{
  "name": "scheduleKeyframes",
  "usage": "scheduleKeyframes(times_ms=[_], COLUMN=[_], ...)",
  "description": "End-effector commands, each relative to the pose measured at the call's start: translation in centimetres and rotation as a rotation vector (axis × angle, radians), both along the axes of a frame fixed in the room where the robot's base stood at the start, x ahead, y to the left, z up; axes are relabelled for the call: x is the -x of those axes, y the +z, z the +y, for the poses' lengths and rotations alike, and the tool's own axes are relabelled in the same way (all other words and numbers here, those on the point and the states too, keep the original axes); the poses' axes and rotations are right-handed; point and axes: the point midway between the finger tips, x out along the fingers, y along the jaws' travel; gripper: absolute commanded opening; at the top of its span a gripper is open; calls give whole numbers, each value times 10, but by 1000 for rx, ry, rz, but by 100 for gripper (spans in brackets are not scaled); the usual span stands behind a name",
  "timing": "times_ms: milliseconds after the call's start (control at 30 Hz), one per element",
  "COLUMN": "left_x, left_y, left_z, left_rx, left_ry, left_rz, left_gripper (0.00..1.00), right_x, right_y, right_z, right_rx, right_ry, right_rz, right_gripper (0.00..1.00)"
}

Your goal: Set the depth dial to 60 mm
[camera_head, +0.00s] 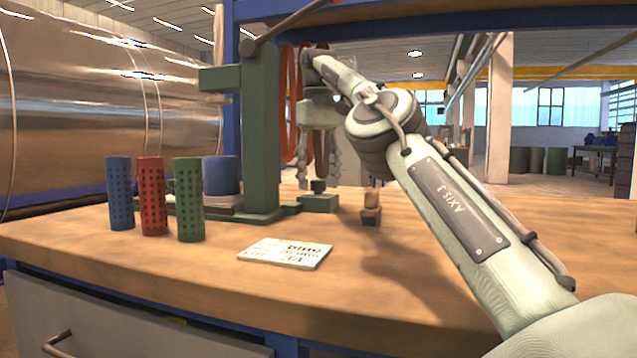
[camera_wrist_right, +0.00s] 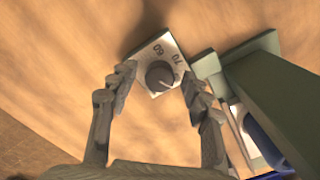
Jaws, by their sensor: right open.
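The depth dial is a dark round knob (camera_wrist_right: 160,76) on a pale square plate (camera_wrist_right: 153,91). The figures 60 and 70 show along the plate's upper edge in the wrist view. I cannot read for sure which figure the knob's mark points at. My left gripper is out of view.
Blue (camera_head: 119,193), red (camera_head: 152,196) and green (camera_head: 188,200) perforated cylinders stand left on the wooden bench (camera_head: 300,300). A printed card (camera_head: 286,252) lies in front. A small brown block (camera_head: 371,208) stands right of the dial. A large metal chamber (camera_head: 90,100) is behind.

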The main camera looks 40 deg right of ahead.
Motion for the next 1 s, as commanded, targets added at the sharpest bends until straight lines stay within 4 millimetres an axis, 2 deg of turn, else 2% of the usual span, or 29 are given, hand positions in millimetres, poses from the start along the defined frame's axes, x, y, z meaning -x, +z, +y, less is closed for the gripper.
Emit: scheduleKeyframes(times_ms=[267, 667, 1000], left_x=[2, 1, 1], left_y=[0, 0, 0], left_z=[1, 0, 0], left_rx=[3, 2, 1], left_ry=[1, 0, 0], left_rz=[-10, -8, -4], left_gripper=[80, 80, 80], right_x=[0, 0, 0], right_y=[0, 0, -1], right_z=[0, 0, 0], right_rx=[0, 0, -1], right_ry=[0, 0, 51], right_rz=[0, 0, 1], right_gripper=[49, 0, 0])
